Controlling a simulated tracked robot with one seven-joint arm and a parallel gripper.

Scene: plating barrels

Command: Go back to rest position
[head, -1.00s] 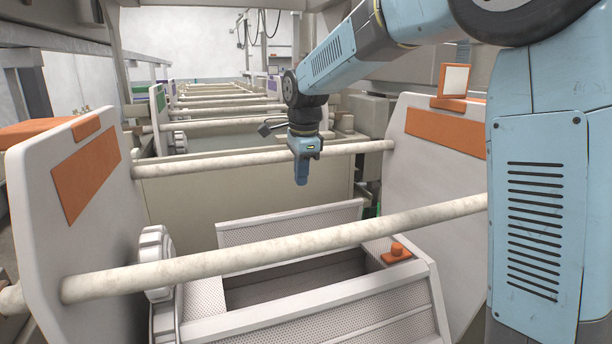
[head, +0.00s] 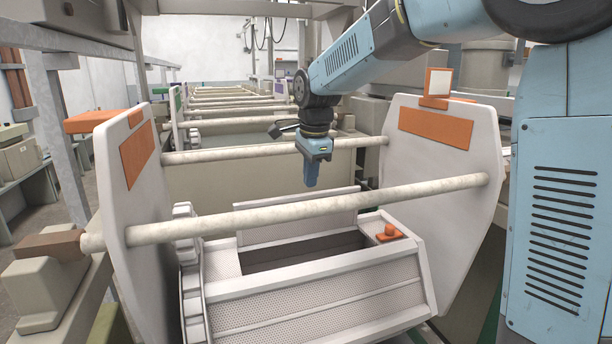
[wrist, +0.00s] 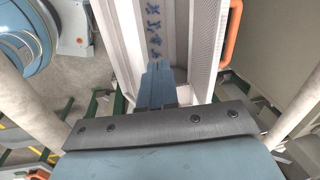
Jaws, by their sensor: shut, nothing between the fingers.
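My gripper (head: 311,182) hangs pointing down above the open plating barrel (head: 330,294), between the two cream crossbars. Its blue fingers are shut together with nothing between them, and they also show in the wrist view (wrist: 158,84). The barrel is white with perforated walls, and its top is open. In the wrist view several small blue pieces (wrist: 153,30) lie inside the barrel, below and beyond the fingertips. The fingers look apart from the barrel and the bars.
The near crossbar (head: 310,211) and far crossbar (head: 235,155) join the left white end plate (head: 128,215) and right end plate (head: 440,200). An orange-handled piece (head: 389,232) sits on the barrel's right rim. More bars recede behind.

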